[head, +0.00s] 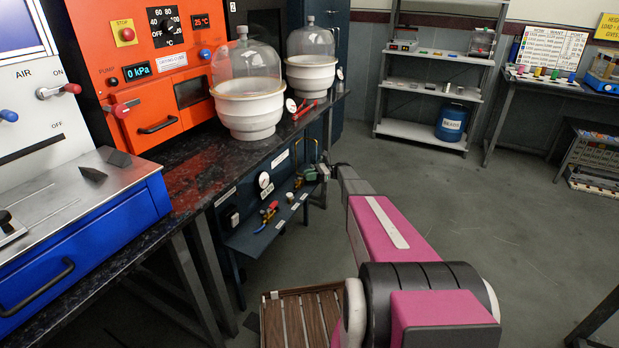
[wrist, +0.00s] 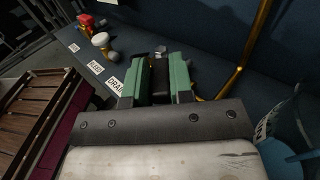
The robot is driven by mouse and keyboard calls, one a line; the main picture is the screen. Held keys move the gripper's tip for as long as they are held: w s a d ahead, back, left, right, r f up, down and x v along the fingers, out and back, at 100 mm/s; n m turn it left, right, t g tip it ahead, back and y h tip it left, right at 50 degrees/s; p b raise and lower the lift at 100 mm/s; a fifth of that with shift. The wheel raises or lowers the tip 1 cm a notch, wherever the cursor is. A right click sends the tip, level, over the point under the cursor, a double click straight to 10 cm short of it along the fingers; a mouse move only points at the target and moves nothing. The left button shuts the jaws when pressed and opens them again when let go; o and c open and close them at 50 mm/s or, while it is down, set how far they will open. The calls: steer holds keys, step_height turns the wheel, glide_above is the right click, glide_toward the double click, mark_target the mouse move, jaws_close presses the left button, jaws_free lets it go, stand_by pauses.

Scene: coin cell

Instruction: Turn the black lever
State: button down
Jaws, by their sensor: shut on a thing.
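The black lever (wrist: 160,76) shows in the wrist view between the two green fingers of my gripper (wrist: 161,78). The fingers are shut on it, one on each side. A small grey metal piece shows just beyond the lever's far end. In the head view my gripper (head: 317,173) is at the right end of the low dark blue valve panel (head: 245,238), under the bench. The lever itself is too small and covered to make out there.
A label starting "DRAI" (wrist: 116,85) lies beside the gripper. A red-handled valve (wrist: 86,21) and a white knob (wrist: 101,40) stand farther left. A brass pipe (wrist: 238,55) rises at right. A slatted wooden platform (head: 301,318) is on the floor. The bench (head: 185,180) overhangs the panel.

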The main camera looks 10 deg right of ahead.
stand_by(0.3)
steer(key=c, duration=1)
jaws_free()
steer(key=shift+w+d, duration=0.1)
steer(key=shift+d, duration=0.05)
steer(key=w+d, duration=0.1)
steer(key=d, duration=0.9)
steer(key=shift+w+d, duration=0.2)
steer(key=shift+w, duration=0.1)
